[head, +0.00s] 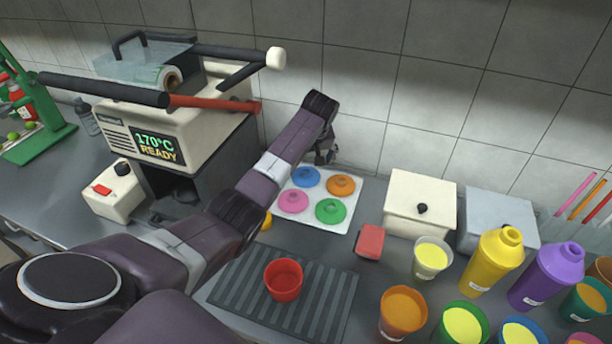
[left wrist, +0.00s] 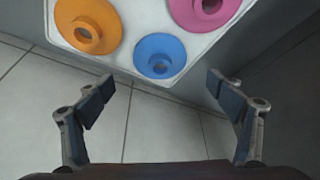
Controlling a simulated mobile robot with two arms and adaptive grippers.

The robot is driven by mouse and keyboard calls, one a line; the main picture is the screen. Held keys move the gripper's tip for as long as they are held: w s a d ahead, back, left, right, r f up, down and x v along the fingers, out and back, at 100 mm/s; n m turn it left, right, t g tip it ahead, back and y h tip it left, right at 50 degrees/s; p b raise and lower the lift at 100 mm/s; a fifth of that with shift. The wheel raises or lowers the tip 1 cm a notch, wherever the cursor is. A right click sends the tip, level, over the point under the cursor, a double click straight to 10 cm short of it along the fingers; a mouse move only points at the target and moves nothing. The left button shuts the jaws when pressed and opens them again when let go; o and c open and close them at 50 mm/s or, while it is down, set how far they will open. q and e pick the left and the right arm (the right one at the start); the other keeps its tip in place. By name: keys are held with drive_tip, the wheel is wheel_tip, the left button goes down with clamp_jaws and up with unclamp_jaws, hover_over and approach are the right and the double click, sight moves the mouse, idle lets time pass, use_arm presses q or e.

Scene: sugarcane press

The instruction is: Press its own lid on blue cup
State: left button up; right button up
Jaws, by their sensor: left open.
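The blue lid (head: 305,177) is a ring-shaped cap lying on a white tray (head: 345,220) with orange, pink and green lids. My left gripper (head: 325,152) is at the tray's back edge, near the blue and orange lids, partly hidden by its own arm. In the left wrist view the gripper (left wrist: 160,84) is open and empty, and the blue lid (left wrist: 160,55) lies ahead between the line of its fingers, apart from them. My right gripper is not in view.
A red cup (head: 284,281) stands on a dark ribbed mat (head: 240,278). A red block (head: 370,241), a white box (head: 418,204), several filled cups and a yellow bottle (head: 492,262) are to the right. A sealing machine (head: 180,135) stands left; the tiled wall is close behind.

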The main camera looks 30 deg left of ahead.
sight(307, 171)
use_arm(q)
drive_tip(key=shift+p+x, duration=0.35)
drive_tip(key=shift+x, duration=2.25)
drive_tip(key=shift+s+d, duration=0.1)
drive_tip(key=shift+c, duration=0.4)
drive_tip(key=c, duration=0.7)
